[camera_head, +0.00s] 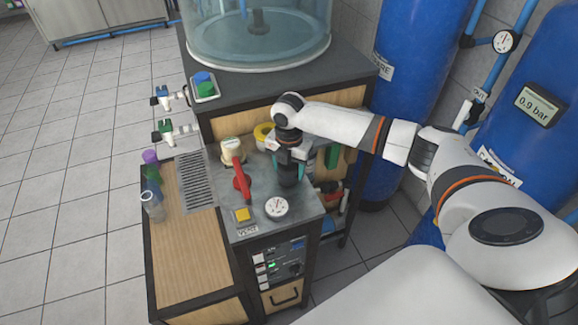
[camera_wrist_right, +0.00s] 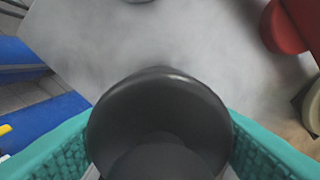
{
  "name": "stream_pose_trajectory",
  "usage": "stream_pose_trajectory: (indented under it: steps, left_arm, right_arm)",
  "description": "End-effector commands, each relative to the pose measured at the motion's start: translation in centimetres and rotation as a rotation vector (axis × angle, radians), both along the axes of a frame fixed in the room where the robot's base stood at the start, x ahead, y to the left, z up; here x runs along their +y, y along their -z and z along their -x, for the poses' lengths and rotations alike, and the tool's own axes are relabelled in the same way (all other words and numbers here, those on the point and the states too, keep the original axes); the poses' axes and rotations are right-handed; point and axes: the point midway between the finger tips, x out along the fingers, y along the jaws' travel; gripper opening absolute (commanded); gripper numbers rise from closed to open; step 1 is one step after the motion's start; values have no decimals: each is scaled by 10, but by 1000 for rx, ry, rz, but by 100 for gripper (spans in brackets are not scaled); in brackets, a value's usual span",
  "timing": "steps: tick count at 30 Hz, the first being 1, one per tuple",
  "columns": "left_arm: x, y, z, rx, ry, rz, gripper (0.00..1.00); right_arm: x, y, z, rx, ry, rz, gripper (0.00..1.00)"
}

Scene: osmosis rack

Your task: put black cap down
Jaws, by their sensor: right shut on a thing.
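The black cap (camera_wrist_right: 160,115) is a dark round piece. In the right wrist view it sits between the teal finger pads of my right gripper (camera_wrist_right: 160,150), which is shut on it. In the head view my right gripper (camera_head: 290,160) points down over the grey metal worktop (camera_head: 265,222). The dark cap (camera_head: 288,177) shows below it, to the right of the red lever. I cannot tell whether the cap touches the worktop. My left gripper is not in view.
A red lever (camera_head: 241,178), a round gauge (camera_head: 276,207) and a yellow button (camera_head: 243,215) stand close by on the worktop. A lower wooden shelf (camera_head: 195,245) with small bottles lies to the left. Blue tanks (camera_head: 415,60) stand at the right.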

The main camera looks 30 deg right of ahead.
Motion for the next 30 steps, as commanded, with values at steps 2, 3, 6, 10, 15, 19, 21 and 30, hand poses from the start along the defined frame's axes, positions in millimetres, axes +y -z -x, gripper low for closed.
stream_pose_trajectory:
  steps: [2, 3, 6, 10, 15, 19, 21, 30]
  left_arm:
    - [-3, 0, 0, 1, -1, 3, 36]
    - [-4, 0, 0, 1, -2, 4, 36]
    - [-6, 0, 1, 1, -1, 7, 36]
    - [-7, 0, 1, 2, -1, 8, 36]
    - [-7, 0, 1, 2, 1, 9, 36]
    - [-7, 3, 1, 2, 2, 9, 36]
    - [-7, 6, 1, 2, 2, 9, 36]
    - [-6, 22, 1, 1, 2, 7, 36]
  right_arm:
    - [0, 3, 0, 1, 0, -1, 36]
    - [0, 3, 0, 0, 0, 0, 61]
    - [0, 3, 0, 0, 0, 0, 78]
    - [0, 3, 0, 0, 0, 0, 80]
    - [0, 2, 0, 0, 0, 0, 80]
    - [0, -7, -1, -2, 0, 0, 80]
    - [0, -17, -1, -3, -1, -1, 80]
    - [0, -82, -1, -4, 0, -1, 80]
